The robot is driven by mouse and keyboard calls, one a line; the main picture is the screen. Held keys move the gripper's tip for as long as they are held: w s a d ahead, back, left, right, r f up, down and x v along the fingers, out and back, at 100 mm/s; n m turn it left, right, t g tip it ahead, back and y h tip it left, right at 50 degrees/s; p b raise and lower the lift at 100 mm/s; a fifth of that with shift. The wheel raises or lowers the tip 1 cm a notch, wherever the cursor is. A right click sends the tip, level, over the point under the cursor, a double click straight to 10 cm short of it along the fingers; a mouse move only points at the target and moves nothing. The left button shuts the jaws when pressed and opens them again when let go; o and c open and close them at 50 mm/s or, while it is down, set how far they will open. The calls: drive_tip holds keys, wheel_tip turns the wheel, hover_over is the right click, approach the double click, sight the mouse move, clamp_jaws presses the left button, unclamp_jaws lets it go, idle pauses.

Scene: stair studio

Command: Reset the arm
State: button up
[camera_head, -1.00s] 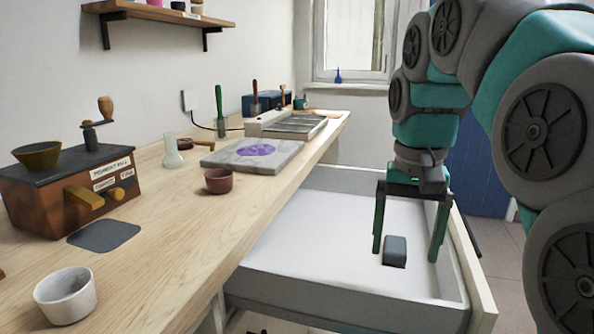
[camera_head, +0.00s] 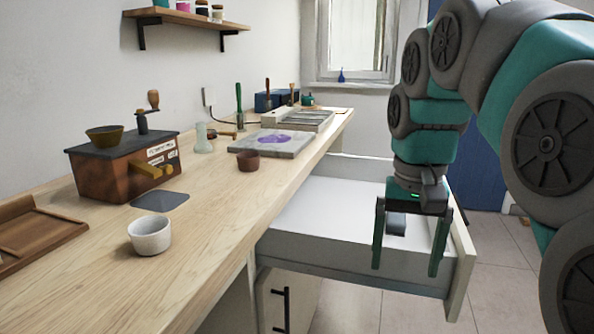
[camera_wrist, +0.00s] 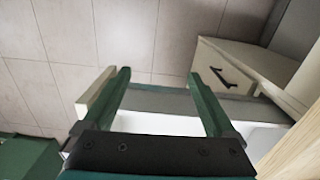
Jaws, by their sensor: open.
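My gripper (camera_head: 410,246) is open, its two green fingers spread and pointing down with nothing between the tips. In the head view it stands at the near end of an open white drawer (camera_head: 330,215). A small dark grey block (camera_head: 396,222) lies in the drawer, seen behind the gripper between its fingers, partly hidden by the gripper's palm. In the wrist view my open gripper (camera_wrist: 158,85) points toward the drawer's near edge, with floor tiles beyond; the block does not show there.
The wooden counter (camera_head: 110,285) runs along the left. It holds a pigment mill (camera_head: 120,170), a white cup (camera_head: 150,235), a brown cup (camera_head: 248,161), a grey slab (camera_head: 300,143) and a wooden tray (camera_head: 40,235). The tiled floor (camera_head: 340,305) is clear in front of the drawer.

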drive_tip(key=s+a+f+n+g, duration=0.1)
drive_tip(key=s+f+n, duration=0.2)
drive_tip(key=s+f, duration=1.7)
wheel_tip(320, 180, down, 2)
drive_tip(key=shift+s+a+f+g, duration=0.15)
drive_tip(key=shift+s+f+g, duration=0.05)
drive_tip(key=shift+f+g, duration=0.1)
drive_tip(key=shift+o, duration=0.4)
